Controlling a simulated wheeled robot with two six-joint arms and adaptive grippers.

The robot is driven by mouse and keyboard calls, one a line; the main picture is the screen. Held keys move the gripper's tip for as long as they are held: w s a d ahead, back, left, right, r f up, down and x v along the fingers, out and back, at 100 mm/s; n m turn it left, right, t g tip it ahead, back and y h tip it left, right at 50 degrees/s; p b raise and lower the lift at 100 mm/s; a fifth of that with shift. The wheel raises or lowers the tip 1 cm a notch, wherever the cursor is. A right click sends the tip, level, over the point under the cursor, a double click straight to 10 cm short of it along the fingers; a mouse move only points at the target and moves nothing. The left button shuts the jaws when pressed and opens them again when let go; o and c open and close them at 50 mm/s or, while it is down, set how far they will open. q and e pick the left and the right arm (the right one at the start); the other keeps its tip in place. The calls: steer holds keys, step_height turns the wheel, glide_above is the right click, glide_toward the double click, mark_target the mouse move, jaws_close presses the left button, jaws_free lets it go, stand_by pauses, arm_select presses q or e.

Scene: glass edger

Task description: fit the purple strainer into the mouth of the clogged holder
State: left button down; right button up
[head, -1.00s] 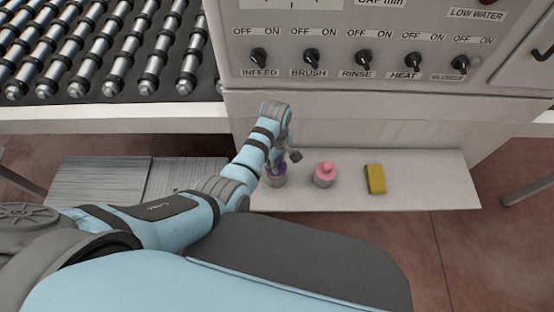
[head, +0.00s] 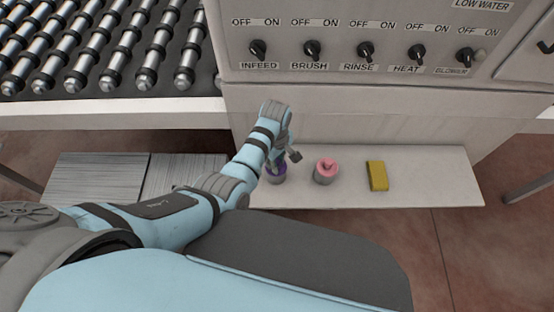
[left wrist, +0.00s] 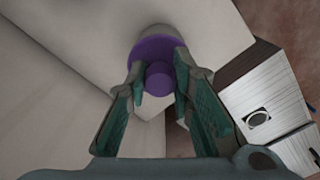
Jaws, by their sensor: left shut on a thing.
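The purple strainer (left wrist: 157,52) has a round disc and a small knob. My left gripper (left wrist: 158,88) is shut on its knob, with a green-padded finger on either side. The strainer also shows in the head view (head: 276,169), partly hidden by my gripper. It is at the mouth of a grey round holder (left wrist: 152,32) standing on the low shelf; this holder also shows in the head view (head: 276,180). I cannot tell whether the strainer is fully seated. Nothing visible marks a holder as clogged. My right gripper is not in view.
A second grey holder (head: 325,179) with a pink knobbed piece (head: 326,166) stands to the right. A yellow block (head: 377,175) lies beyond it on the shelf (head: 430,185). The machine's switch panel (head: 360,75) rises behind, with a roller conveyor (head: 100,50) at left.

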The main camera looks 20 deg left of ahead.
arm_select(q)
steer(key=c, duration=1.3)
jaws_free()
step_height(320, 180, up, 12)
steer(key=shift+f, duration=0.1)
steer(key=shift+s+a, duration=0.1)
